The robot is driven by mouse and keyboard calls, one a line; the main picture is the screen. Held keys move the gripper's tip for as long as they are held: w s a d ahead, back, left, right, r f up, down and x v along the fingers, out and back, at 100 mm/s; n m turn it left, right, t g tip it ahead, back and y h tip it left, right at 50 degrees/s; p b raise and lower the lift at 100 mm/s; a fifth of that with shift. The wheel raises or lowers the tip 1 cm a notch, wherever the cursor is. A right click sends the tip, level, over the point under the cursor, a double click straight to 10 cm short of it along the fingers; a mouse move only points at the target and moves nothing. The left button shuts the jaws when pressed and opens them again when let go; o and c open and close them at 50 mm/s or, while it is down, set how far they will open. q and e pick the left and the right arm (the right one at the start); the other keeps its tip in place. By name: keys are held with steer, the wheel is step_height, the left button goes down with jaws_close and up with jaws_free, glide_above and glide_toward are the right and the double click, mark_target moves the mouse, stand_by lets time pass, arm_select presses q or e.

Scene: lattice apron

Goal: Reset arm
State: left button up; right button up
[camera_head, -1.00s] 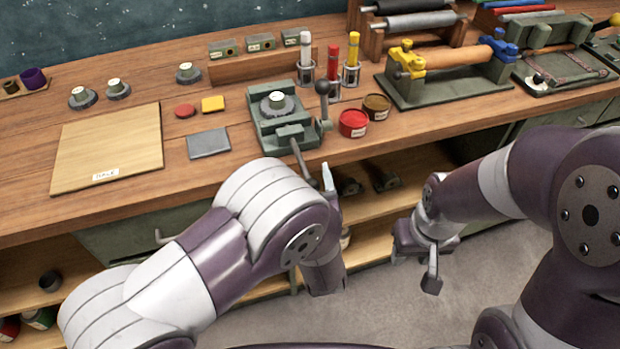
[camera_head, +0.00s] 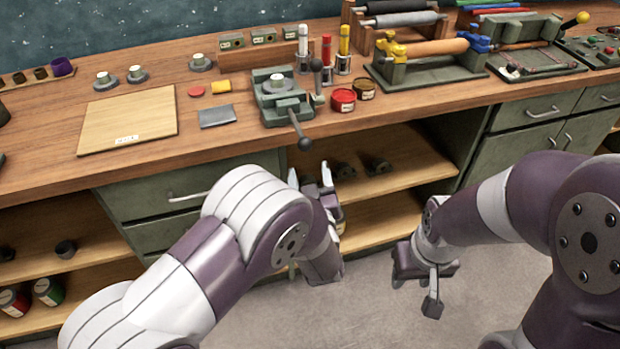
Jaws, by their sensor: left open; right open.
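My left gripper (camera_head: 310,176) is in front of the bench, below its front edge, with its two pale fingers pointing up and apart. It is open, and I see nothing between the fingers. My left forearm hides part of the drawers and shelf behind it. My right gripper (camera_head: 424,292) hangs low over the floor at the right, clear of the bench. Its fingers are open and empty.
The wooden bench (camera_head: 52,170) runs across the back. A green press (camera_head: 282,97) with a lever handle reaching over the front edge stands behind my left gripper. A wooden board (camera_head: 130,122) lies left. An open shelf (camera_head: 400,172) is below. The grey floor is free.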

arm_select(q)
steer(key=shift+s, duration=0.1)
steer(key=s+d+f+m+g+h+p, duration=0.2)
steer(key=s+f+m+g+h, duration=0.25)
steer(key=s+f+g, duration=0.45)
steer(key=s+a+r+g+y+p, duration=0.1)
steer(key=s+a+r+g+p, duration=0.1)
steer(key=s+a+r, duration=0.4)
steer(key=s+a+r+g+y+p, duration=0.1)
steer(key=s+a+r+g+p, duration=0.2)
steer(key=a, duration=1.1)
steer(key=s+r+n+g, duration=0.1)
steer(key=s+r+g, duration=0.1)
steer(key=s+r, duration=0.1)
steer(key=shift+a+r+g+y, duration=0.2)
steer(key=shift+r+g+y, duration=0.15)
steer(key=shift+r, duration=0.1)
